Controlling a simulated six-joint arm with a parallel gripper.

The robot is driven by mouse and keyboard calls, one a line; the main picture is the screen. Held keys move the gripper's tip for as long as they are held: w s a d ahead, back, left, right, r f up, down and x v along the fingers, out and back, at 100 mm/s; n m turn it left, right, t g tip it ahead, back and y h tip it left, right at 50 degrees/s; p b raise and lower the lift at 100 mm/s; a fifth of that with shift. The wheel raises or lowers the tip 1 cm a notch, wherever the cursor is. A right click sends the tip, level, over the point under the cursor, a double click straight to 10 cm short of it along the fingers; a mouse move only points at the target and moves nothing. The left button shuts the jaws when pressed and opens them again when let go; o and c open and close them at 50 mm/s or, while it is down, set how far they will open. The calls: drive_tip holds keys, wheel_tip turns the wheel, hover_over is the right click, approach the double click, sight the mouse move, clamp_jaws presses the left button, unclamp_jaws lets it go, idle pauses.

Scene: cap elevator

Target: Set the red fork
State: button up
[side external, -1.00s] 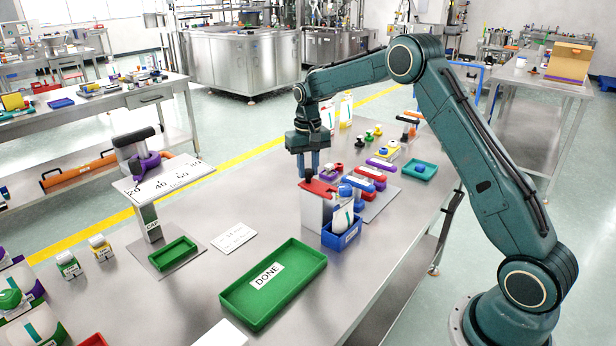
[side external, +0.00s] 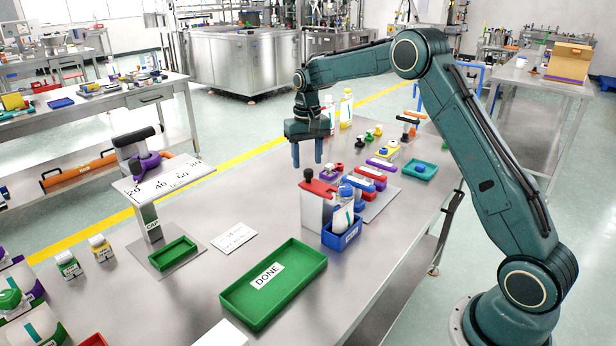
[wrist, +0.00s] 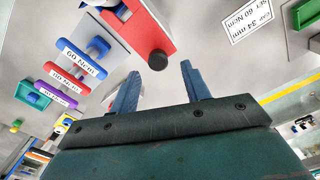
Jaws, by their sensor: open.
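A red flat piece (side external: 320,188) with a black knob (side external: 308,174) lies on top of a light block (side external: 314,211). The red piece also shows at the top of the wrist view (wrist: 128,22). A red labelled bar (side external: 371,173) sits in a row on a grey plate, between a blue bar (side external: 358,183) and a purple bar (side external: 381,163). In the wrist view the red bar (wrist: 68,78) has a knob in its middle. My gripper (side external: 307,165) is open and empty just above the black knob, its fingers apart and pointing down.
A blue bin (side external: 342,236) with a blue-capped bottle stands against the light block. A green DONE tray (side external: 273,285) lies in front. A stand with a number scale (side external: 168,178) is at the left, and a white card (side external: 234,237) lies flat.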

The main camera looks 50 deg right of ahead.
wheel_tip(320, 180, up, 11)
drive_tip(key=shift+f, duration=0.15)
idle(0.6)
drive_tip(key=s+a+r+n+t, duration=0.1)
drive_tip(key=s+a+r, duration=0.4)
drive_tip(key=s, duration=0.4)
drive_tip(key=s+a+r+n+t, duration=0.2)
drive_tip(key=s+a+r, duration=0.25)
drive_tip(key=s, duration=0.35)
drive_tip(key=s+a+f+t, duration=0.1)
drive_tip(key=s+f, duration=0.1)
drive_tip(key=s, duration=0.4)
drive_tip(key=s+a+f+n, duration=0.1)
drive_tip(key=s+a+f, duration=0.1)
drive_tip(key=s, duration=0.5)
drive_tip(key=s+a+f+n+t, duration=0.1)
drive_tip(key=s+a+f, duration=0.1)
drive_tip(key=s, duration=0.4)
drive_tip(key=shift+s+a+f+t, duration=0.2)
drive_tip(key=shift+a+f+t, duration=0.1)
drive_tip(key=shift+f, duration=0.45)
